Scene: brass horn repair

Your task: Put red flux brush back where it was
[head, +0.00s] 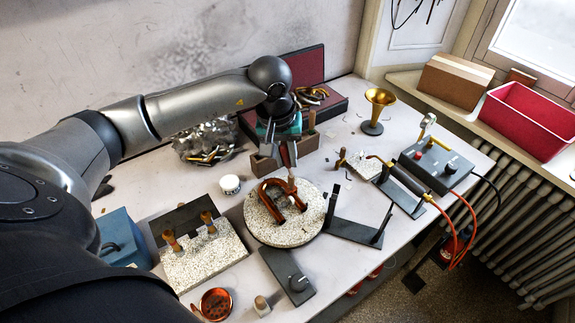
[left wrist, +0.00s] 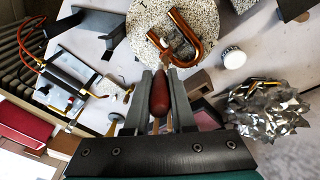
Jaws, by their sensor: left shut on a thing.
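My left gripper (head: 287,152) is shut on the red flux brush (head: 285,157), above the bench between the round speckled board and the wooden box. In the left wrist view the brush's dark red handle (left wrist: 159,96) lies between the two grey fingers. Its lower end points down near the far edge of the round speckled board (head: 262,230), where a copper U-shaped tube (head: 271,189) lies. I cannot tell whether the brush touches anything. A brown wooden box (head: 263,166) with compartments stands just behind the gripper, partly hidden by it. My right gripper is not in view.
A white jar (head: 229,184) stands left of the round board. A bag of metal scraps (head: 207,144) lies behind it. A speckled block with wooden-handled tools (head: 205,262) is at front left. A black angled bracket (head: 352,231), torch (head: 408,180) and control box (head: 436,164) are to the right.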

